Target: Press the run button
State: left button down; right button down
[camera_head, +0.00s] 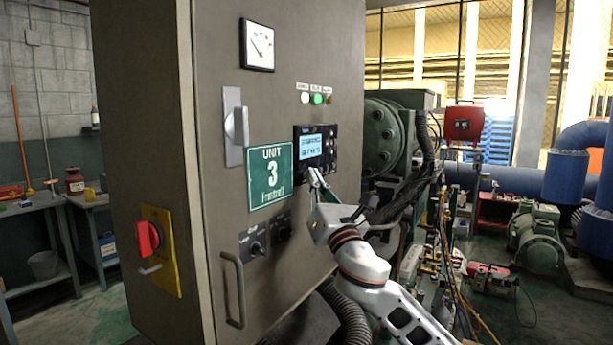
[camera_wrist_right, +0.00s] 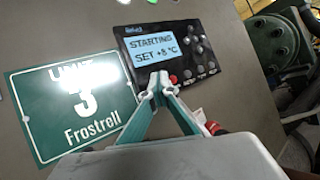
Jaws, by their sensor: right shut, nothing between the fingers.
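The control panel is a black controller (camera_head: 331,143) on the grey cabinet door, with a lit blue screen (camera_head: 311,147). In the right wrist view the screen (camera_wrist_right: 164,49) reads "STARTING SET +8 °C". Several round buttons (camera_wrist_right: 194,41) sit right of the screen, and a small row runs below it, including a red one (camera_wrist_right: 173,79). Which one is the run button I cannot read. My right gripper (camera_head: 314,174) is shut and empty, its tips at the controller's lower edge; in the wrist view the tips (camera_wrist_right: 160,84) appear just left of the red button. Contact is unclear.
A green "UNIT 3 Frostrell" sign (camera_head: 270,176) is left of the controller. The door carries a gauge (camera_head: 258,46), a lever handle (camera_head: 236,127), indicator lamps with the green one (camera_head: 317,98) lit, and lower knobs (camera_head: 257,248). A red switch (camera_head: 147,238) is on the cabinet's side.

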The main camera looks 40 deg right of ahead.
jog(key=shift+s, duration=0.1)
jog(key=shift+s+d+p, duration=0.3)
jog(key=shift+s, duration=0.3)
jog(key=s, duration=0.1)
jog(key=s+d, duration=0.1)
jog(key=s, duration=0.1)
jog(key=s+d, duration=0.1)
jog(key=shift+s, duration=0.35)
dwell(0.3)
jog(key=shift+f, duration=0.1)
dwell(0.6)
